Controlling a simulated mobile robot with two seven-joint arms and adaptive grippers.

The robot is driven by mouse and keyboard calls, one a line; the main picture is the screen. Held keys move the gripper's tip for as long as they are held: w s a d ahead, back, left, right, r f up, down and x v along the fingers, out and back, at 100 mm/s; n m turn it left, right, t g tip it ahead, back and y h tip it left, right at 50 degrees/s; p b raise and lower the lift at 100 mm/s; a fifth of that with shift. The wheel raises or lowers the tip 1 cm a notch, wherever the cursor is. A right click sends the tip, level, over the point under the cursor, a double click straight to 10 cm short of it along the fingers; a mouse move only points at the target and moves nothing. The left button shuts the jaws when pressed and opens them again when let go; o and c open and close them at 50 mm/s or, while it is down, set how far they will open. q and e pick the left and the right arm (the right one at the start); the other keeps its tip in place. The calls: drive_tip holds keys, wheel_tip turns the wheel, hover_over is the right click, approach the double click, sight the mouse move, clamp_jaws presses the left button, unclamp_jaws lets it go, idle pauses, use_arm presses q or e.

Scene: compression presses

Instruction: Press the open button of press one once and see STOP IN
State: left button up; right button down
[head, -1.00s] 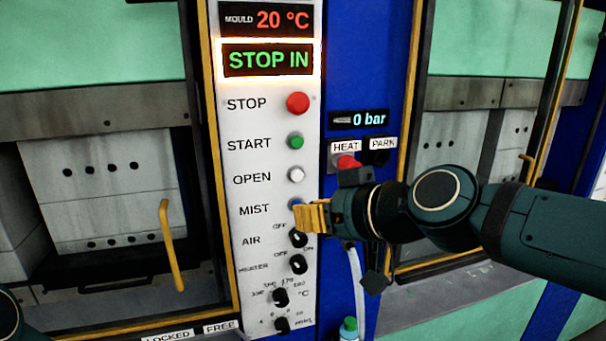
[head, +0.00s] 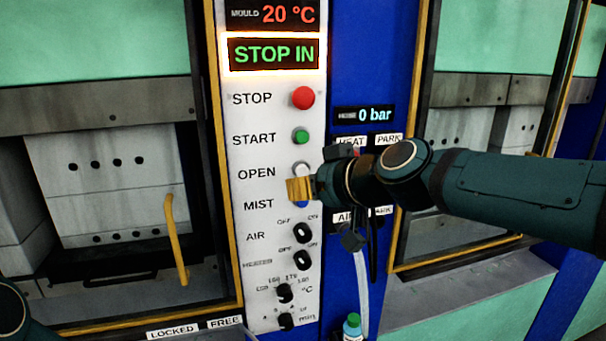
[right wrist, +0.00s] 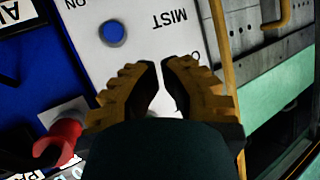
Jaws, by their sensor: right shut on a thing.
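The control panel (head: 270,215) of a press carries a lit green STOP IN display (head: 274,54). The white OPEN button (head: 301,166) is partly visible just above my right gripper (head: 299,189). In the right wrist view, my right gripper (right wrist: 162,66) has its yellow-brown fingers nearly together in front of the panel. What lies between them cannot be made out. The blue MIST button (right wrist: 112,33) is clear of the fingers there. My left gripper is out of view.
A red STOP button (head: 303,98) and green START button (head: 301,137) sit above OPEN. Black AIR (head: 303,233) and heater knobs lie below. A yellow handle (head: 176,240) stands out at left.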

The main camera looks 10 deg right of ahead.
drive_tip(key=shift+w, duration=0.75)
drive_tip(key=shift+w, duration=0.1)
idle(0.9)
drive_tip(key=shift+w+b, duration=0.35)
drive_tip(key=shift+b, duration=0.05)
drive_tip(key=shift+w, duration=0.5)
idle(0.7)
drive_tip(key=shift+s, duration=0.1)
drive_tip(key=shift+s+b, duration=0.3)
drive_tip(key=shift+s, duration=0.55)
drive_tip(key=shift+s, duration=0.1)
